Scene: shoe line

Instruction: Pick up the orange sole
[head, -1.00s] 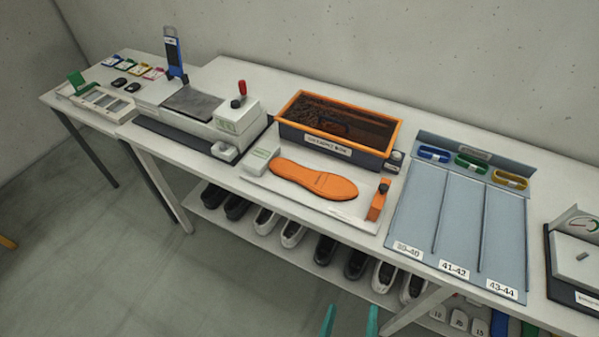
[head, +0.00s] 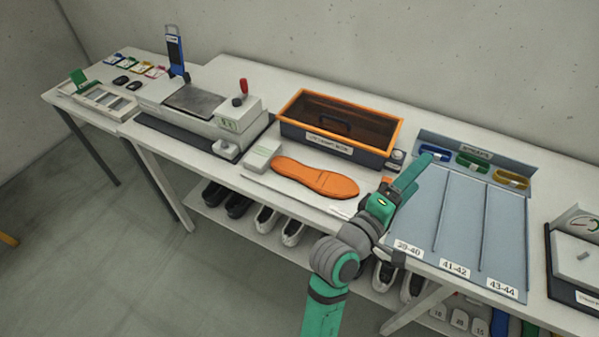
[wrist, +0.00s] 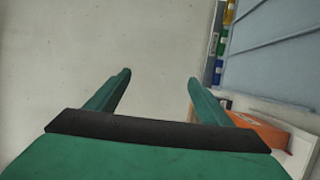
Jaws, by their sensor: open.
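The orange sole (head: 315,178) lies flat on a white mat (head: 262,181) on the table, in front of the orange-rimmed bin. My gripper (head: 418,170) is to the right of the sole, raised near the left edge of the grey-blue sorting board, with nothing between its fingers. In the wrist view my gripper (wrist: 158,78) shows two green fingers spread apart with plain pale wall behind them. The sole cannot be made out in the wrist view. An orange block (wrist: 257,130) shows there at lower right; in the head view my arm mostly hides it.
The orange-rimmed bin (head: 390,155) stands behind the sole. A small white box (head: 263,155) is to its left, beside the white press (head: 225,127). The sorting board (head: 462,225) with coloured loops fills the right. Shoes stand on the shelf below.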

